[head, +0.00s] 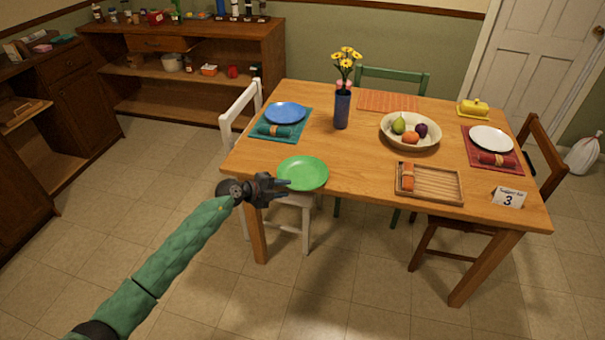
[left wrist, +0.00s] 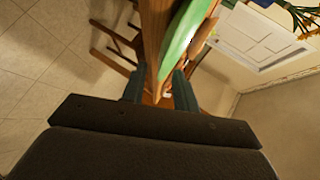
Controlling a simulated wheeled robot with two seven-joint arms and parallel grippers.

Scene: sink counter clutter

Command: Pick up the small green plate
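The small green plate (head: 303,173) lies flat on the wooden table at its near left edge, and its near rim seems to reach slightly past that edge. My left gripper (head: 278,187) is at the plate's near left rim, just off the table edge. In the left wrist view its two fingers (left wrist: 158,90) are spread apart. The plate (left wrist: 184,42) and the table edge show edge-on beyond them. The plate's rim comes close to one finger; I cannot tell whether they touch. My right gripper is not in view.
The table (head: 345,160) also holds a blue plate (head: 285,113), a blue vase (head: 342,108) with yellow flowers, a fruit bowl (head: 410,131), a wooden tray (head: 430,183) and a white plate (head: 491,138). A white chair (head: 240,107) stands at the left side. The floor in front is clear.

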